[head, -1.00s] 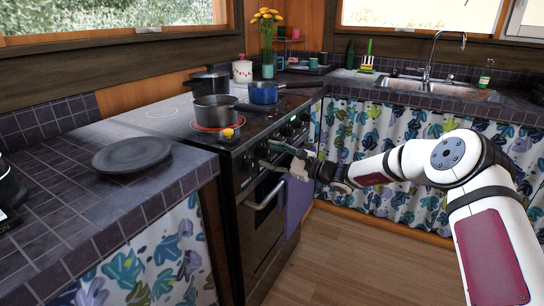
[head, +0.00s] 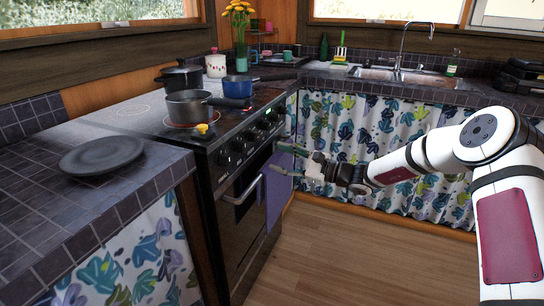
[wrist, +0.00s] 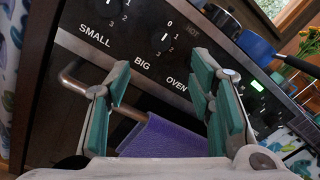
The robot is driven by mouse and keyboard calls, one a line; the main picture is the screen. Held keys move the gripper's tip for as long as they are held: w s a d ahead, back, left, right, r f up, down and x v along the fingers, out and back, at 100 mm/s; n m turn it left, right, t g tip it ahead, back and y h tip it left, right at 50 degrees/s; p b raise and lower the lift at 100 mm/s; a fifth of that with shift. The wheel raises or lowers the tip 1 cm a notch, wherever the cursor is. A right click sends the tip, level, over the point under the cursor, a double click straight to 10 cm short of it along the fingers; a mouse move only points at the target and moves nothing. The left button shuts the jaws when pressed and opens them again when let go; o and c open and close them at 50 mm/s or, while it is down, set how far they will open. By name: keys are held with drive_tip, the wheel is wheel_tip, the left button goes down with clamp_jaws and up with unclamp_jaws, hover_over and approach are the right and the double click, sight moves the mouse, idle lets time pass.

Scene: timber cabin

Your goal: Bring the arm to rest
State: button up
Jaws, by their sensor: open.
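My arm reaches in from the right of the head view, bent at the elbow. My gripper (head: 277,157) is open and empty in front of the stove's (head: 235,160) right part, at about the height of its handle and knobs. In the wrist view the green-padded fingers (wrist: 162,78) stand wide apart, with nothing between the pads. Behind them show the stove's knob panel (wrist: 140,45), the metal oven handle (wrist: 72,78) and a purple towel (wrist: 165,135) hanging on it. I cannot tell the exact gap between fingertips and stove.
A grey pot (head: 188,106), a black pot (head: 180,75) and a blue pan (head: 237,88) stand on the stove. A dark plate (head: 102,154) lies on the left counter. The sink (head: 405,77) is at the back right above a patterned curtain (head: 340,125). The wooden floor (head: 330,250) is clear.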

drive_tip(key=shift+s+d, duration=0.1)
drive_tip(key=shift+d, duration=0.05)
drive_tip(key=s+r+n+g+h, duration=0.35)
drive_tip(key=s+r+n, duration=0.2)
drive_tip(key=s, duration=0.75)
drive_tip(key=s+r+n+g+h, duration=0.35)
drive_tip(key=s+n+g, duration=0.2)
drive_tip(key=s, duration=0.65)
drive_tip(key=s+d+r+n+t+h, duration=0.15)
drive_tip(key=s+d+h, duration=0.35)
drive_tip(key=s+d, duration=0.75)
drive_tip(key=s+d+n+t+h, duration=0.1)
drive_tip(key=s+d+n+h, duration=0.4)
drive_tip(key=s, duration=1.3)
wheel_tip(320, 180, up, 23)
drive_tip(key=d+m+t+p, duration=0.2)
drive_tip(key=t+p, duration=0.2)
drive_tip(key=p, duration=1.7)
drive_tip(key=shift+d+f+p, duration=0.2)
drive_tip(key=shift+d+p, duration=0.05)
drive_tip(key=shift+p, duration=0.1)
